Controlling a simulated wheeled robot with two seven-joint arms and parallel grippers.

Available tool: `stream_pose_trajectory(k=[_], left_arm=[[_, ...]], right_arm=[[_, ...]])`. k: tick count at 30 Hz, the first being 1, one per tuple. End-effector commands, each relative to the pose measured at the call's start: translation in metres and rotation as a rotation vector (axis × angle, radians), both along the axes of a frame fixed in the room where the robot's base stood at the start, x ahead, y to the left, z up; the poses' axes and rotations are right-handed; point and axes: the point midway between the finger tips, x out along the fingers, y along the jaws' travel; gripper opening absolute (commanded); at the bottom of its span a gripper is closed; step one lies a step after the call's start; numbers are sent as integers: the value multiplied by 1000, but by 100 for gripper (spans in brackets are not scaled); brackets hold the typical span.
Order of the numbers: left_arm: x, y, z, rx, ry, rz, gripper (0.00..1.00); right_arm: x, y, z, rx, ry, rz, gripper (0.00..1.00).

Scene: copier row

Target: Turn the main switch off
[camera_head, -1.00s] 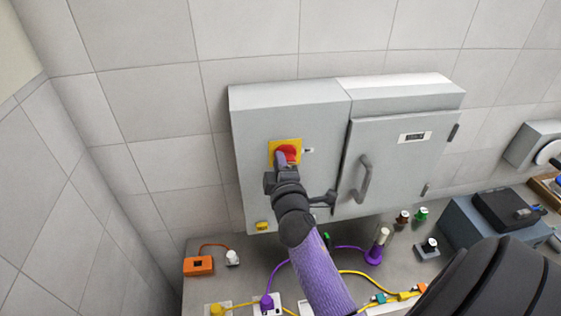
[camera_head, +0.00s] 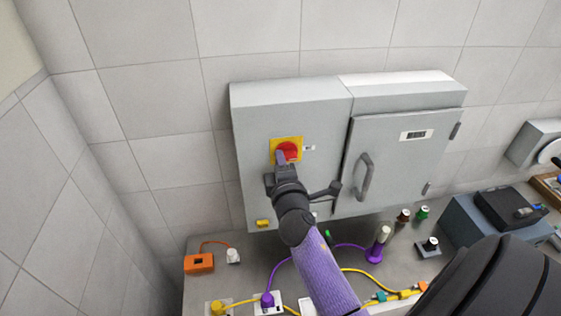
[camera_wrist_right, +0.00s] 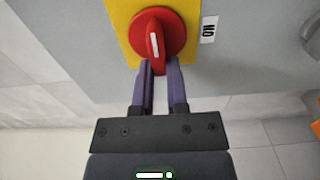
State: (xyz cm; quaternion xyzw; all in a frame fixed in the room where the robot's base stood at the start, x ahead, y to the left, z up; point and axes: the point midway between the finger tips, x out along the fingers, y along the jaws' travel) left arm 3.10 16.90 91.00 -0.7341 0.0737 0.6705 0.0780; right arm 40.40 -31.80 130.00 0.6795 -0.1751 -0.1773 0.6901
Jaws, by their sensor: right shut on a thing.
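The main switch is a red rotary knob (camera_head: 288,151) on a yellow plate (camera_head: 275,143), on the front of a grey wall cabinet (camera_head: 255,185). My right gripper (camera_head: 282,160) reaches it from below, partly covering its lower edge. In the right wrist view, the knob (camera_wrist_right: 168,35) has a raised grip with a white line running up and down the picture. The purple fingers of my right gripper (camera_wrist_right: 158,72) are shut on the lower end of this grip. An "ON" label (camera_wrist_right: 209,30) sits right of the yellow plate. My left gripper is not in view.
A cabinet door with a grey handle (camera_head: 363,177) is right of the switch. Below are a counter with an orange box (camera_head: 199,263), a purple-based cylinder (camera_head: 378,244), cables and sockets. A blue-grey box (camera_head: 480,230) stands at right. The wall at left is bare.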

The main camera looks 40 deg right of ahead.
Motion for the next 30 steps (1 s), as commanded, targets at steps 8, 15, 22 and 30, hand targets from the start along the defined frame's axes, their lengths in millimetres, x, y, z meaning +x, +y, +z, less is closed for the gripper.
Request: stream_pose_trajectory(k=[8, 15, 22, 30], left_arm=[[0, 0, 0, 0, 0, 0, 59], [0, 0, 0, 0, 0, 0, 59], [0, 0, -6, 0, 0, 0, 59], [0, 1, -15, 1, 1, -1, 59]], right_arm=[[0, 0, -1, 1, 2, 0, 53], [-2, 1, -1, 1, 2, 0, 53], [-39, 22, -3, 3, 3, 1, 53], [-83, 46, -3, 3, 3, 0, 53]])
